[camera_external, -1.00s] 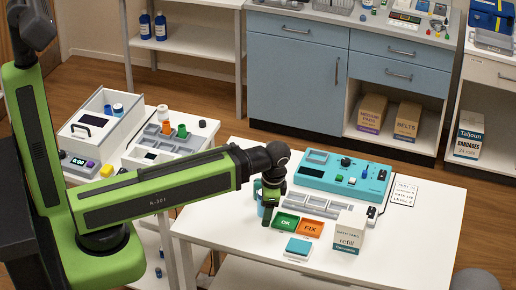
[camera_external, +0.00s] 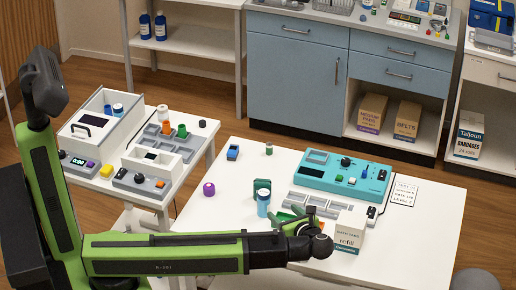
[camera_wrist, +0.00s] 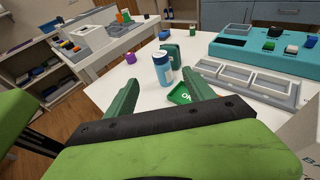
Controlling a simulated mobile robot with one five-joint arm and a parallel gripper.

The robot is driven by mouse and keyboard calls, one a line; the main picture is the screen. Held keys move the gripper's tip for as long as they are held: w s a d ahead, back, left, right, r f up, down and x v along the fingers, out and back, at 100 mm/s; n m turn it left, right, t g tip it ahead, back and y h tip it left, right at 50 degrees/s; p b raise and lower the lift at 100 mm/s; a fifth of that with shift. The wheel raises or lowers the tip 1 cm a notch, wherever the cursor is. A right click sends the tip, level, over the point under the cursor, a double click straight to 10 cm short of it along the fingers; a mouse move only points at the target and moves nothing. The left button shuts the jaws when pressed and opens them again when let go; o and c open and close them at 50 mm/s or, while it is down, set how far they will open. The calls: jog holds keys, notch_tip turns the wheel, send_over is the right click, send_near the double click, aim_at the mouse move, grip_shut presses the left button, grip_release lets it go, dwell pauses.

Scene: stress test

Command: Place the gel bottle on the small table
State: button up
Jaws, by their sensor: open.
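A small blue-and-white bottle (camera_external: 263,204), which looks like the gel bottle, stands upright on the white table (camera_external: 410,245) in front. It also shows in the wrist view (camera_wrist: 161,70), its label too small to read. My gripper (camera_external: 291,222) is low over the front of this table, to the right of and nearer than the bottle. In the wrist view, my gripper (camera_wrist: 163,92) is open with its green fingers apart. The bottle appears between them but beyond the tips, and nothing is held. Which table is the small one I cannot tell.
A dark green block (camera_external: 262,184) stands just behind the bottle. A teal device (camera_external: 345,178), grey trays (camera_external: 318,202) and a refill box (camera_external: 350,232) are to the right. A purple item (camera_external: 209,189) is at left. A second white table (camera_external: 192,180) holds bins.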

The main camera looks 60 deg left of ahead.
aim_at(266, 198)
jog(key=b+x, duration=0.4)
jog(key=x, duration=1.2)
jog(key=shift+w+a+f, duration=0.1)
grip_shut()
